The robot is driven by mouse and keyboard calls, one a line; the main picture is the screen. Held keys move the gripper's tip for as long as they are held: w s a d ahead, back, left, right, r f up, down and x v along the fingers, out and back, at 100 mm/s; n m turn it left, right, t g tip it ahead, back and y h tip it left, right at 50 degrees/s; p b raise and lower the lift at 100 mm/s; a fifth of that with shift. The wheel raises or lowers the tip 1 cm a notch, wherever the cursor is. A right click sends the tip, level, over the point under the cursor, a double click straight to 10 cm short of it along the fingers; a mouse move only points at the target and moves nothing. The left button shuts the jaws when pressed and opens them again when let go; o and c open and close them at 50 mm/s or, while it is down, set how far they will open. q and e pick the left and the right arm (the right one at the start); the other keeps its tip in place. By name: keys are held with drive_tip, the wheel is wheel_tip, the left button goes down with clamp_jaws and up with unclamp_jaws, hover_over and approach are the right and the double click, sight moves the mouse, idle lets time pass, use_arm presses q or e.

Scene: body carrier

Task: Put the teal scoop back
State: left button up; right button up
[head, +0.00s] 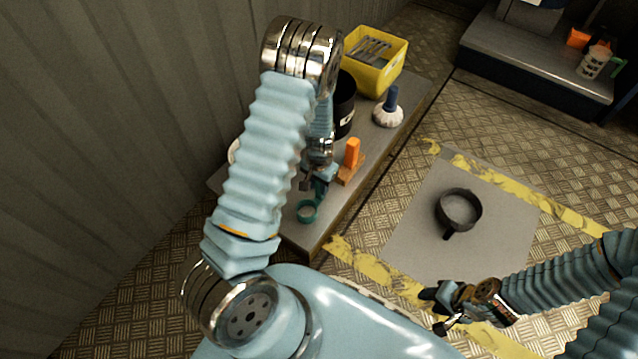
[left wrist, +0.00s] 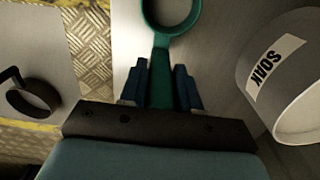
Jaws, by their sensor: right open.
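The teal scoop (head: 307,211) is at the near end of the grey bench, its ring-shaped bowl showing in the head view. In the left wrist view the scoop (left wrist: 160,75) has its bowl at the top and its handle running down between my fingers. My left gripper (head: 314,184) is low over the bench at the handle. Its blue fingers (left wrist: 161,88) stand on either side of the handle, very close to it; whether they press on it is unclear. My right gripper (head: 436,311) is open and empty, near the floor mat at the bottom right.
The bench (head: 372,150) also carries an orange-handled block (head: 351,160), a blue-handled white brush (head: 389,112), a black canister (head: 344,100) and a yellow bin (head: 376,72). A "SOAK" pot (left wrist: 285,78) stands right of the scoop. A dark pan (head: 459,212) lies on the floor mat (head: 412,222).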

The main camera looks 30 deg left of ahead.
use_arm(q)
drive_tip(key=o, duration=0.4)
drive_tip(key=shift+o, duration=0.2)
